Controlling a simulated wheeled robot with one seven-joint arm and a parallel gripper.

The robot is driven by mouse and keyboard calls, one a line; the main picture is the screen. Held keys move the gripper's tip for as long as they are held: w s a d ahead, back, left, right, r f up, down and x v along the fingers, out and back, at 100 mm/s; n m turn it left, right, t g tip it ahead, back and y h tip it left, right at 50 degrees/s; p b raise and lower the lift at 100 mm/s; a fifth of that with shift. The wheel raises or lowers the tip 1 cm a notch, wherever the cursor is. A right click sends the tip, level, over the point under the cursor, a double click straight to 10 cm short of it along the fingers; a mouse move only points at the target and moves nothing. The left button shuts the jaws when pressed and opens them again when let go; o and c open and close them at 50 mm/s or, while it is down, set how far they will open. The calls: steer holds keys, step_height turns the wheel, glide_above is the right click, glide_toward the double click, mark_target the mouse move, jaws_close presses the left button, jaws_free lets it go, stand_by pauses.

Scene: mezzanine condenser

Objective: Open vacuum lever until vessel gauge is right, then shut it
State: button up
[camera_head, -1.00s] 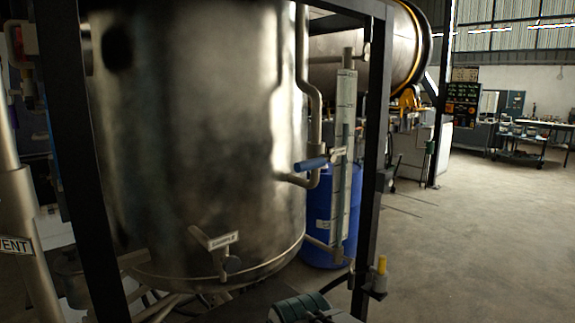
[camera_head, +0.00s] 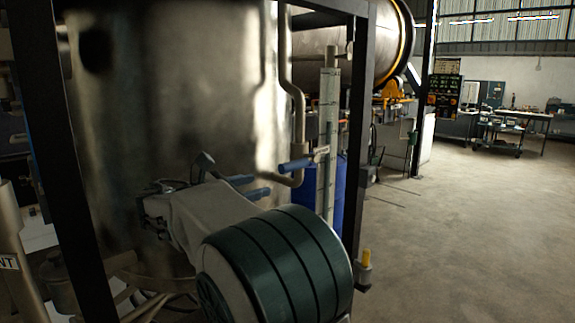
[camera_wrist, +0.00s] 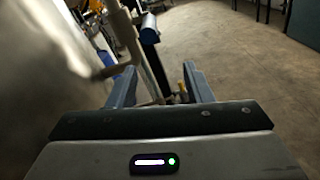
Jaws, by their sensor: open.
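The vessel is a large steel tank (camera_head: 170,100) that fills the left of the head view. A tall pale sight gauge (camera_head: 328,120) stands at its right; its lower end is hidden by my arm and its level is too small to read. A lever with a blue handle (camera_head: 295,165) and a small tag sits on the pipe beside the gauge, sticking out to the left.
A black frame post (camera_head: 361,130) stands right of the gauge. A yellow-topped fitting (camera_head: 365,262) is low on it. A blue drum (camera_head: 342,185) is behind the gauge. A bent pipe (camera_head: 298,110) runs down the tank's right side. The floor at right (camera_head: 470,230) is clear.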

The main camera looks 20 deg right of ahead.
mark_target(290, 168)
steer(key=shift+n+t+h, duration=0.3)
steer(key=shift+h, duration=0.1)
steer(key=x, duration=0.4)
steer(key=p+x, duration=0.1)
steer(key=x, duration=0.4)
steer(key=w+r+p+x, duration=0.1)
steer(key=x, duration=0.3)
steer(key=shift+r, duration=0.1)
jaws_close()
